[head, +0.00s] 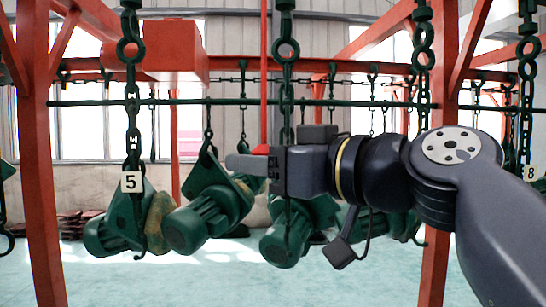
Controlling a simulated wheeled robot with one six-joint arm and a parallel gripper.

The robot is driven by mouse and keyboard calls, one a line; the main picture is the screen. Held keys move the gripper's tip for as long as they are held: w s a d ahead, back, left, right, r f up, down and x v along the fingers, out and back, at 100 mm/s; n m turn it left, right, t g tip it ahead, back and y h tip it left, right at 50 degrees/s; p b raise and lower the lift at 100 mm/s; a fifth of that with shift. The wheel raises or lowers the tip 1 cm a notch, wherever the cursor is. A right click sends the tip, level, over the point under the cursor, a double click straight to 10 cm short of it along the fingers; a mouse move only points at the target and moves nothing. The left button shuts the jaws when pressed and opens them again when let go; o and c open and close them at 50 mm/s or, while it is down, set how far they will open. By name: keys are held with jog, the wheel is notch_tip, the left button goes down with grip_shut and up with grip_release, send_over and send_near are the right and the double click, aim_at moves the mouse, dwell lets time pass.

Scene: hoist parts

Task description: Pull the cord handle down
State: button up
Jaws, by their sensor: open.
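A thin straight red cord (264,70) hangs from the top of the head view, a little left of the middle. At its lower end a small red piece (261,150), likely the cord handle, shows just above my gripper's fingers. My gripper (243,162) points left, level, from the dark arm at the right. It is open. The fingers overlap the lower end of the red piece in the picture, and I cannot tell whether they touch it or stand around it. The rest of the handle is hidden.
Green hoist motors (208,215) hang on dark chains behind and around my gripper. A chain (287,80) hangs close to the red cord. Number tags 5 (131,182) and 8 (530,173) hang at left and right. Red frame posts (38,180) stand at the sides.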

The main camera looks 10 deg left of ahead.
grip_shut()
dwell(0.5)
